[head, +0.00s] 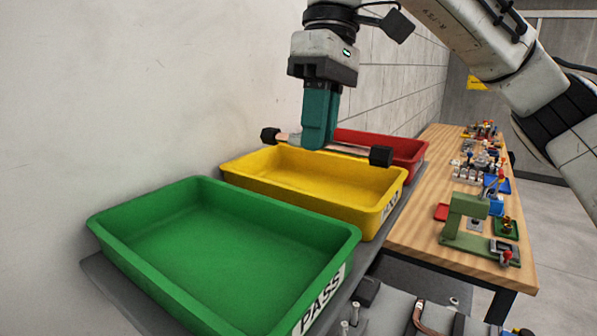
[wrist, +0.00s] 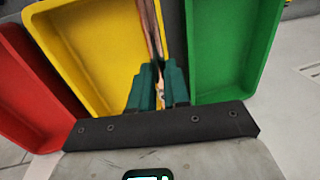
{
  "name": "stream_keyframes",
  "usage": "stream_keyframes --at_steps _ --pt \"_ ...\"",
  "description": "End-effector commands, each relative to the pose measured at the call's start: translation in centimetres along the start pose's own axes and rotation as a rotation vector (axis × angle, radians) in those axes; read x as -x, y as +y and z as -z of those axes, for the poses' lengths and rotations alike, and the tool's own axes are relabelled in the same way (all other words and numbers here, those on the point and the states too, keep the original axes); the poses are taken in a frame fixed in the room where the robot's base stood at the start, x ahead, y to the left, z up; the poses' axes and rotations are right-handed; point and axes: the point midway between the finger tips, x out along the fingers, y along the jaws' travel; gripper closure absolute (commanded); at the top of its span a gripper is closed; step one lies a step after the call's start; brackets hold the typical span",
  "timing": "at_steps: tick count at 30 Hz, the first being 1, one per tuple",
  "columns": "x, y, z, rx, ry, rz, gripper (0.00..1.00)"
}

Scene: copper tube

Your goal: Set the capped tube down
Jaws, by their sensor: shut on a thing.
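My gripper (head: 318,143) is shut on a copper tube (head: 345,149) with a black cap (head: 381,156) at its right end and another black cap (head: 269,136) at its left end. The tube lies about level across the jaws, above the yellow tray (head: 300,178) in the head view. In the wrist view my gripper (wrist: 159,88) pinches the tube (wrist: 149,25), which runs up out of the picture; its caps are not seen there. The green tray (head: 215,240) is empty and carries a PASS label. The red tray (head: 395,150) is behind the yellow one and partly hidden.
The trays sit in a row on a grey shelf (head: 125,288) beside a pale wall. A wooden bench (head: 420,225) at right holds a green press (head: 465,220) and several small fixtures. More metal parts (head: 400,310) are at the bottom.

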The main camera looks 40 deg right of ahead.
Motion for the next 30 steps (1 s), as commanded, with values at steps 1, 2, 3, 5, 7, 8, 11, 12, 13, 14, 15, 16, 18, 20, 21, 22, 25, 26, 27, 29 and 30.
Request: stream_keyframes --at_steps 1,2,3,5,7,8,11,12,13,14,15,16,18,20,21,22,25,26,27,29,30 --pt "-0.2 0.6 1.0 0.000 -0.002 0.005 1.00" --pt "-0.9 0.9 1.4 0.000 -0.003 0.005 1.00" --pt "-1.6 1.4 1.9 0.002 -0.003 0.006 1.00" --pt "-2.5 2.0 2.6 0.001 -0.003 0.004 1.00" --pt "-3.4 2.6 3.3 0.001 -0.001 0.003 1.00" --pt "-3.7 2.9 3.5 0.002 -0.001 0.004 1.00" --pt "-4.4 3.4 4.1 -0.001 0.000 0.001 1.00" --pt "-4.6 3.5 4.2 0.000 0.000 0.001 1.00" --pt "-4.7 3.6 4.3 0.000 0.000 0.000 1.00" --pt "-4.8 3.7 4.4 0.000 0.000 0.000 1.00" --pt "-4.9 3.8 4.5 -0.001 0.000 0.000 1.00" --pt "-5.1 3.9 4.6 -0.001 -0.001 0.000 1.00" --pt "-5.6 4.2 5.0 -0.001 -0.001 0.002 1.00" --pt "-6.5 4.5 5.0 -0.001 -0.002 0.000 1.00" --pt "-7.1 4.6 5.0 0.000 -0.001 0.000 1.00" --pt "-7.5 4.6 5.0 0.000 -0.001 0.000 1.00" --pt "-8.5 4.8 5.0 0.000 0.001 0.000 1.00" --pt "-8.6 4.8 5.0 0.000 0.001 0.000 1.00" --pt "-8.7 4.8 5.0 0.000 0.002 0.000 1.00" --pt "-8.6 4.8 5.0 0.000 0.002 0.000 1.00" --pt "-8.6 4.8 5.0 0.000 0.002 0.000 1.00"
